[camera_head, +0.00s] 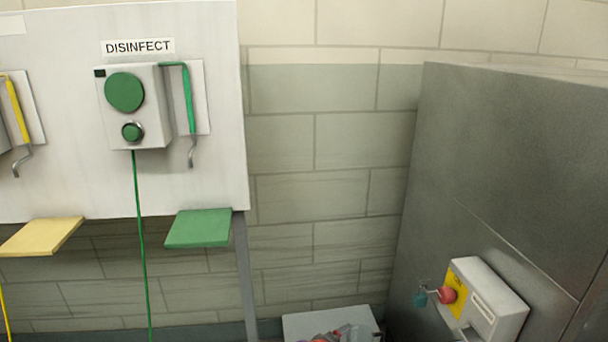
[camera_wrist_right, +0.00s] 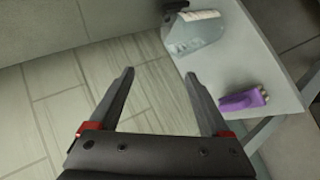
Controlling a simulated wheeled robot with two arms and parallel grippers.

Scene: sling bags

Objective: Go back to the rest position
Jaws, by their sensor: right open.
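My right gripper (camera_wrist_right: 160,85) is in the right wrist view, with its two dark fingers spread apart and nothing between them. It hangs over the tiled floor, beside a grey shelf or table top. In the head view neither gripper can be made out with certainty. At the bottom edge a red and grey shape (camera_head: 340,335) shows in front of a white surface, too cut off to identify. My left gripper is not in view.
A white board (camera_head: 60,185) carries a "DISINFECT" unit (camera_head: 150,130) with a green cable, a green hook and a green shelf (camera_head: 200,228). A yellow shelf (camera_head: 40,236) is left. A red-button box (camera_head: 485,300) is on the grey panel. A purple item (camera_wrist_right: 243,99) and clear container (camera_wrist_right: 193,32) are on the table (camera_wrist_right: 238,65).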

